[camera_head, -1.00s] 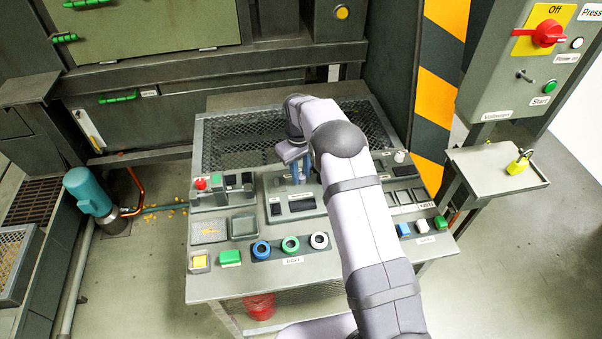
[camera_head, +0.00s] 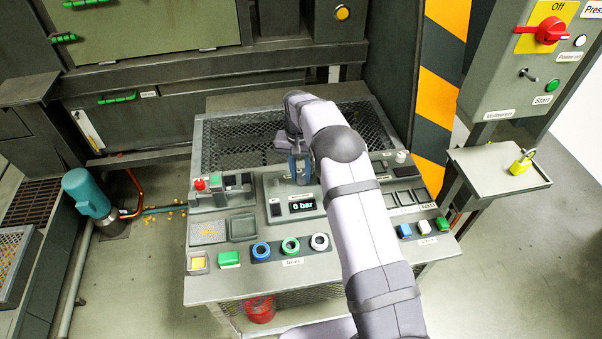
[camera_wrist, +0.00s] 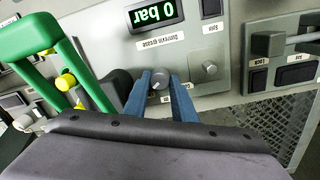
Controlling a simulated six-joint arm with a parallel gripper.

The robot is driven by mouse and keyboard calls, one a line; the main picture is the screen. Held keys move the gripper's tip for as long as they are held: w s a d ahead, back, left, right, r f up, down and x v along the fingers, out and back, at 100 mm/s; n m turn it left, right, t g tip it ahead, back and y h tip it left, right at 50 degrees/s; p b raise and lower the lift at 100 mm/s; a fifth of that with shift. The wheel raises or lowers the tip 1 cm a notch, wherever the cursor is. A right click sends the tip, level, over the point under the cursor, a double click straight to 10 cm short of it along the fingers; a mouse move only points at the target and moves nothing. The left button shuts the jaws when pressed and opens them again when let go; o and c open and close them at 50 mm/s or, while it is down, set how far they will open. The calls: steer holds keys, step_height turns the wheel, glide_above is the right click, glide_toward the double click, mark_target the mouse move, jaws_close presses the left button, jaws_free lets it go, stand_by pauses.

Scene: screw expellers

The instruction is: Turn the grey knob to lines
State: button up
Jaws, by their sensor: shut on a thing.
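The grey knob (camera_wrist: 160,80) sits on the control panel (camera_wrist: 225,85), below the lit display in the upside-down wrist view. It is round with a small pale mark on its face. My gripper (camera_wrist: 161,77) is shut on it, with one blue finger on each side. In the head view my gripper (camera_head: 300,172) points down at the panel, and my arm and fingers hide the knob there. I cannot read any lettering around the knob.
A green bar-shaped part (camera_wrist: 75,65) stands near the gripper in the wrist view. Buttons and blue, green and white ring controls (camera_head: 290,245) line the panel front. Wire mesh (camera_head: 235,145) is behind.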

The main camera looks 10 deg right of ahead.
mark_target(300, 175)
steer(key=shift+w+r+m, duration=0.15)
steer(key=shift+m, duration=0.35)
steer(key=o, duration=1)
steer(key=shift+o, duration=0.2)
steer(key=shift+a+r+b, duration=0.15)
steer(key=shift+r+b, duration=0.7)
steer(key=shift+r, duration=2.75)
